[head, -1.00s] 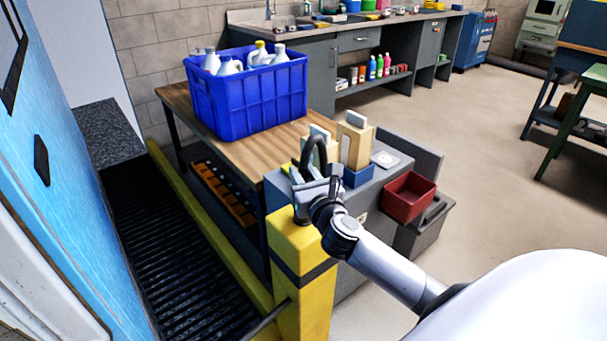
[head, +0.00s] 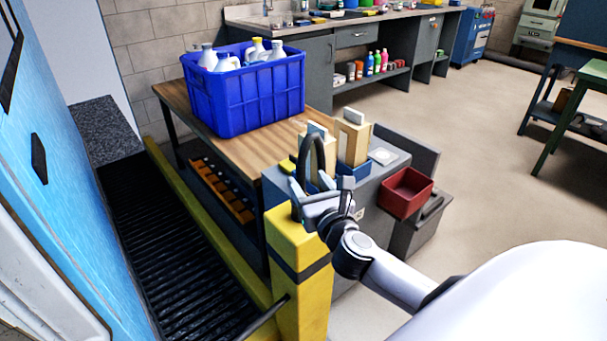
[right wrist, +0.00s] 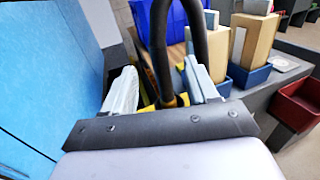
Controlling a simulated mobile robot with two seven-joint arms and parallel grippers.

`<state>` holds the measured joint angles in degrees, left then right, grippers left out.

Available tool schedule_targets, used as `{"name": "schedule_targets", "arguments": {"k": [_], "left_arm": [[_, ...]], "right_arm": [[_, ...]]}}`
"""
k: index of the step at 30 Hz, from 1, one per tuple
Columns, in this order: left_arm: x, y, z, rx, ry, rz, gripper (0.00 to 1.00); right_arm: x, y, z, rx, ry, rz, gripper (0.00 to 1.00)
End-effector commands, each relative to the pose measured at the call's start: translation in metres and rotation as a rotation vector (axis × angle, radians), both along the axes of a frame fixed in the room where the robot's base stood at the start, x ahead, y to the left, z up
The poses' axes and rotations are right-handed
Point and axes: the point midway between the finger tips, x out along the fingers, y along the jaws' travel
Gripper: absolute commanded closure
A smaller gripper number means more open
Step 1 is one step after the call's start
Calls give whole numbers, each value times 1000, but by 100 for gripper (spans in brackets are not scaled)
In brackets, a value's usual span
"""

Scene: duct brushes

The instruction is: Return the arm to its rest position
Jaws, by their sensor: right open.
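My right arm comes in from the lower right in the head view. Its gripper (head: 321,186) is above the top of the yellow post (head: 299,245). Its two fingers stand apart with no object clamped between them. In the right wrist view the pale fingers (right wrist: 160,88) are spread wide. A black curved loop (right wrist: 162,45) shows between and beyond them; it also shows in the head view (head: 311,143). I cannot tell whether the gripper touches the loop, and its lower end is partly hidden by the gripper. My left gripper is not in view.
A blue crate (head: 247,101) of bottles stands on the wooden table (head: 172,95). Wooden blocks (head: 353,142) in blue holders and a red bin (head: 405,193) are beside the gripper. A blue panel (head: 45,215) is at left. Open floor (head: 455,170) lies to the right.

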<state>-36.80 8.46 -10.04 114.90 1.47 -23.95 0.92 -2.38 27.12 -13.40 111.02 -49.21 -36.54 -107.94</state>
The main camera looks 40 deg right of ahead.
Motion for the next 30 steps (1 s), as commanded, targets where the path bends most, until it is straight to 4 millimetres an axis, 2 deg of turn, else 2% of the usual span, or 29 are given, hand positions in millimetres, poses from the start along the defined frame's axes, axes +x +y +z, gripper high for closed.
{"name": "schedule_targets", "arguments": {"k": [6,14,17,20,26,30], "left_arm": [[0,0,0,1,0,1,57],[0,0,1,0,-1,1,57],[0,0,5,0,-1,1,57],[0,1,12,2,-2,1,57],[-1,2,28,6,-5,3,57],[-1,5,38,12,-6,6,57]], "right_arm": [[-18,4,0,0,-1,0,42],[-20,5,-1,9,1,1,42],[-24,9,-8,96,14,9,42],[-33,17,-25,305,43,19,42],[-69,45,-74,953,117,-29,42],[-100,66,-100,1421,147,-136,42]]}}
